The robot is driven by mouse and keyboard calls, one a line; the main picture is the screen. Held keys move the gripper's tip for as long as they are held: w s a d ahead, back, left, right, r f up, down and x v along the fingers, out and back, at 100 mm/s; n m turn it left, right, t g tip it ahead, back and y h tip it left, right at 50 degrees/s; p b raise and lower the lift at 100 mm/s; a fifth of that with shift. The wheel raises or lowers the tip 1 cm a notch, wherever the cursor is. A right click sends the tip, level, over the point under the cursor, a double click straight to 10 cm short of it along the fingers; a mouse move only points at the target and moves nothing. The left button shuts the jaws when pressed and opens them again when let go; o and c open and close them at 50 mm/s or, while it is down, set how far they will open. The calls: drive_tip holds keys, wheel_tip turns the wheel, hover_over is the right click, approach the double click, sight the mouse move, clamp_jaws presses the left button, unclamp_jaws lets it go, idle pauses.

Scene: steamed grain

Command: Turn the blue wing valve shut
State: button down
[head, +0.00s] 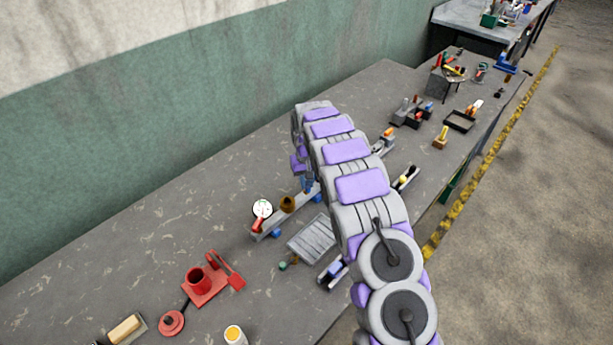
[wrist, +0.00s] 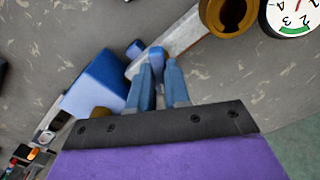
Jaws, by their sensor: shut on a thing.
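In the head view, my gripper (head: 303,176) is low over the rail's far end, and my arm hides most of the valve. How far the valve is turned is not clear.
The pale rail (head: 270,228) carries a round gauge (head: 262,208) and a brass-coloured cylinder (head: 288,203), also visible in the wrist view (wrist: 232,14). A ridged grey plate (head: 312,238) lies in front. Red fixtures (head: 205,285) stand nearer. Bench surface by the wall is clear.

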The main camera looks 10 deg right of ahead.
drive_tip(key=n+p, duration=0.3)
drive_tip(key=n, duration=0.3)
drive_tip(key=shift+w+r, duration=0.1)
drive_tip(key=shift+r, duration=0.05)
idle(0.4)
drive_tip(key=c, duration=1.1)
unclamp_jaws()
drive_tip(key=shift+r+p, duration=0.55)
drive_tip(key=shift+r, duration=8)
